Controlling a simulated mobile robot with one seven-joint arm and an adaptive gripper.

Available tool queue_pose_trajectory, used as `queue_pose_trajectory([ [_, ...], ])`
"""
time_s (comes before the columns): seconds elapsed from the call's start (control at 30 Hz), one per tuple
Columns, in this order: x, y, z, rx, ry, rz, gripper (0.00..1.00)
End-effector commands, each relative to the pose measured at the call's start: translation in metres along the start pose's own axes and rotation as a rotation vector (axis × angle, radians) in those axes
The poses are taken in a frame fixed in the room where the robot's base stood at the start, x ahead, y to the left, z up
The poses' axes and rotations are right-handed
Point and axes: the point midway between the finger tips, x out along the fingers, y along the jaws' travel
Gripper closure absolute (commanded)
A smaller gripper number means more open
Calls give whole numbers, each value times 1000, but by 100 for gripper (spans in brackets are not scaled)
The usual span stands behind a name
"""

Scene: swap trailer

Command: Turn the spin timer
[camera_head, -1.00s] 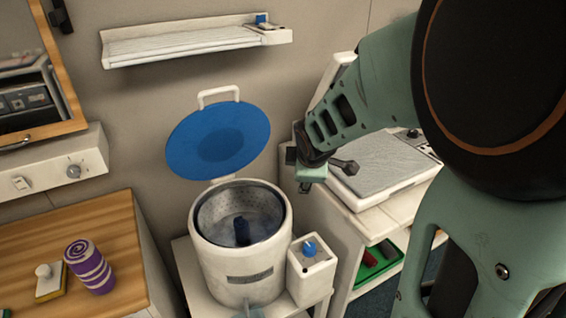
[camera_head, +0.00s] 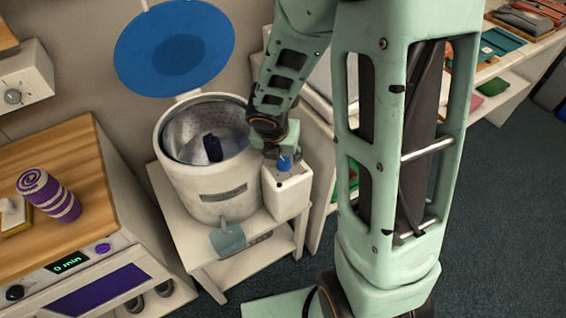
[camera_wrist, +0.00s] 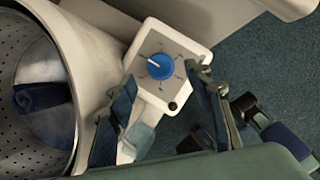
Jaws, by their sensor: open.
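The spin timer is a blue knob (camera_head: 284,163) on top of a white box (camera_head: 287,195) at the right side of the spinner drum (camera_head: 212,190). My gripper (camera_head: 277,148) is just above the box, close to the knob. In the wrist view its two fingers (camera_wrist: 160,80) are open, one to each side of the knob. Whether they touch it cannot be told.
The blue round lid (camera_head: 174,48) stands raised behind the drum. A wooden counter (camera_head: 60,160) with a purple striped roll (camera_head: 48,195) is at left. The dark floor (camera_head: 495,220) at right is clear.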

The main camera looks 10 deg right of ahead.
Motion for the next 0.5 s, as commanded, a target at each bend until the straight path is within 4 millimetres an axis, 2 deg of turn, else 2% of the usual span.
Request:
queue_pose_trajectory([
  [0.03, 14, 1, -2, -1, 1, 0, 54],
  [0.2, 35, 1, -2, -1, 0, 1, 54],
  [0.5, 46, 1, 1, 2, -1, 2, 54],
])
